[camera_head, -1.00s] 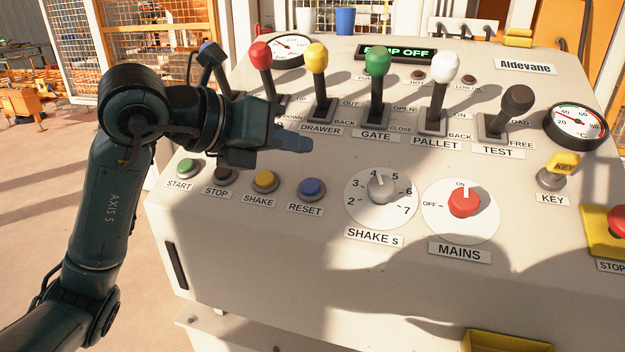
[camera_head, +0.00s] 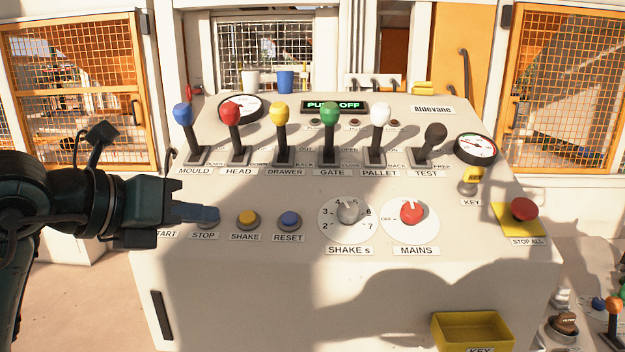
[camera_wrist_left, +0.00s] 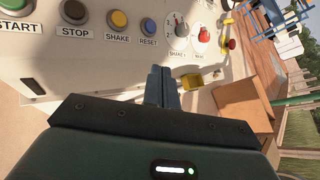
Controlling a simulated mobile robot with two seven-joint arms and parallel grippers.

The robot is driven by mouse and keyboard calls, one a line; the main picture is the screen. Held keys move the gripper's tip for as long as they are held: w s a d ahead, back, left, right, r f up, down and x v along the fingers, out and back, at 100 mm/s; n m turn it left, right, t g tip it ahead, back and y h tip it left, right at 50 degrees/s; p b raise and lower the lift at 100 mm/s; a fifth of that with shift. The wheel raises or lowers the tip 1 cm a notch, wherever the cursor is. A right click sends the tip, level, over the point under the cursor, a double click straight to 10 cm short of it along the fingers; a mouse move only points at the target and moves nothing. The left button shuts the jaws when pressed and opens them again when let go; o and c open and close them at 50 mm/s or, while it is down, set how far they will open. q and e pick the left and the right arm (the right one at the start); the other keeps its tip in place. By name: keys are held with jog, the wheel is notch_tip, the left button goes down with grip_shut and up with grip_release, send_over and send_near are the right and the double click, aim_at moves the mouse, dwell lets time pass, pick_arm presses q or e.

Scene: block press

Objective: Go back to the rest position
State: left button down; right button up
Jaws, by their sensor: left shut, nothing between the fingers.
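My left gripper (camera_head: 205,214) reaches in from the left in the head view, its fingers shut with nothing between them. In that view its fingertips overlap the STOP button, and the START button is hidden behind it. In the left wrist view the shut fingers (camera_wrist_left: 162,86) point at the front of the control panel (camera_head: 290,285), with the row of buttons beyond them. I see a gap to the green START button (camera_wrist_left: 15,6) and the dark STOP button (camera_wrist_left: 74,11) there. My right gripper is not in view.
Levers stand in a row along the panel, from the blue MOULD lever (camera_head: 184,122) to the dark TEST lever (camera_head: 431,143). A red stop button (camera_head: 524,208) is at the right. A yellow KEY tray (camera_head: 472,331) hangs low on the front.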

pick_arm(q)
jog(key=s+d+f+g+h, duration=0.6)
jog(key=d+h, duration=0.4)
jog(key=h, duration=0.1)
jog(key=w+a+f+n+t+y, duration=0.1)
jog(key=a+f+n+t+y, duration=0.35)
jog(key=n, duration=0.45)
jog(key=w+a+f+n+t+y, duration=0.1)
jog(key=a+f+n+t+y, duration=0.15)
jog(key=f+n+t, duration=0.6)
jog(key=w+a+f+n+t+y, duration=0.15)
jog(key=f+n+y, duration=0.25)
jog(key=n, duration=0.7)
jog(key=s+f+n+g+y, duration=0.2)
jog(key=s+f, duration=0.5)
jog(key=f, duration=0.4)
jog(key=s+f+n+g+y, duration=0.2)
jog(key=s+f+n+g, duration=0.3)
jog(key=f, duration=0.6)
jog(key=shift+s+a+g+y+p, duration=0.35)
jog(key=shift+s+a+g, duration=0.1)
jog(key=shift+s, duration=0.4)
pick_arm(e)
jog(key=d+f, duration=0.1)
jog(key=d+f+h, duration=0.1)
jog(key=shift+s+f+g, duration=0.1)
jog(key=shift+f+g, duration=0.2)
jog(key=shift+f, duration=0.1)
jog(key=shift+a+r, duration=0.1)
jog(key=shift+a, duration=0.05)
